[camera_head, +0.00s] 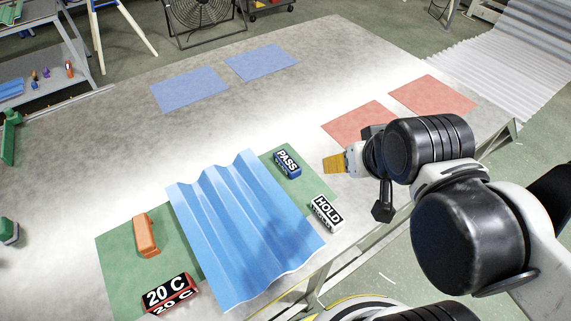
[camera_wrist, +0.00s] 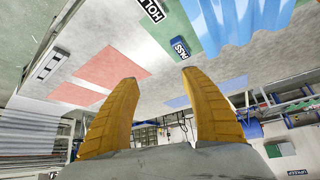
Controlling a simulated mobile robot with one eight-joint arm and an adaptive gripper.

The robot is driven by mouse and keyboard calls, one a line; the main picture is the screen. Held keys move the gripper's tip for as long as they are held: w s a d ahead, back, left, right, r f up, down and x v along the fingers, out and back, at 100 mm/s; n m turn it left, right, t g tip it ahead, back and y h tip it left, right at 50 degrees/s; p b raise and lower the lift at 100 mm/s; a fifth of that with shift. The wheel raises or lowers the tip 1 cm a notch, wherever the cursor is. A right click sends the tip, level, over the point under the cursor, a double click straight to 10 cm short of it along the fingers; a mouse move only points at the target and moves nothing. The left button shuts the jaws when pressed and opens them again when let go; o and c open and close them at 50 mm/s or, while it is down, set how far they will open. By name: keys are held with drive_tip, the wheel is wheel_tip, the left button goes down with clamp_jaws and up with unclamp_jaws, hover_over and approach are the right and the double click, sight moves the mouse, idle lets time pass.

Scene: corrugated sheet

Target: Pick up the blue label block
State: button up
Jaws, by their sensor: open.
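The blue label block (camera_head: 287,164) reads PASS and lies on the green mat (camera_head: 105,253), beside the right edge of the blue corrugated sheet (camera_head: 232,215). In the wrist view the blue block (camera_wrist: 180,47) shows at the top, beyond the fingertips and apart from them. My gripper (camera_head: 328,164) has yellow fingers and is to the right of the block in the head view. In the wrist view my gripper (camera_wrist: 158,75) has its two fingers spread with nothing between them.
A black-and-white HOLD block (camera_head: 326,212) stands near the sheet's right edge. A red 20 C block (camera_head: 168,293) and an orange block (camera_head: 146,236) are left of the sheet. Blue squares (camera_head: 190,89) and red squares (camera_head: 432,96) mark the table, whose middle is clear.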

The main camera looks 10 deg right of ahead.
drive_tip(key=shift+o, duration=1.1)
drive_tip(key=n+g+p, duration=0.1)
drive_tip(key=n+g, duration=0.4)
drive_tip(key=g, duration=0.2)
hover_over(287, 160)
wheel_tip(287, 160, down, 16)
drive_tip(key=f, duration=0.2)
drive_tip(key=f+b, duration=0.1)
drive_tip(key=f, duration=0.1)
drive_tip(key=f+b, duration=0.1)
drive_tip(key=f, duration=0.1)
drive_tip(key=shift+s+d, duration=0.3)
drive_tip(key=f+b, duration=0.2)
drive_tip(key=f, duration=0.3)
drive_tip(key=shift+w+a+f+b, duration=0.25)
drive_tip(key=shift+a+b, duration=0.05)
drive_tip(key=shift+b, duration=0.1)
drive_tip(key=shift+r, duration=0.1)
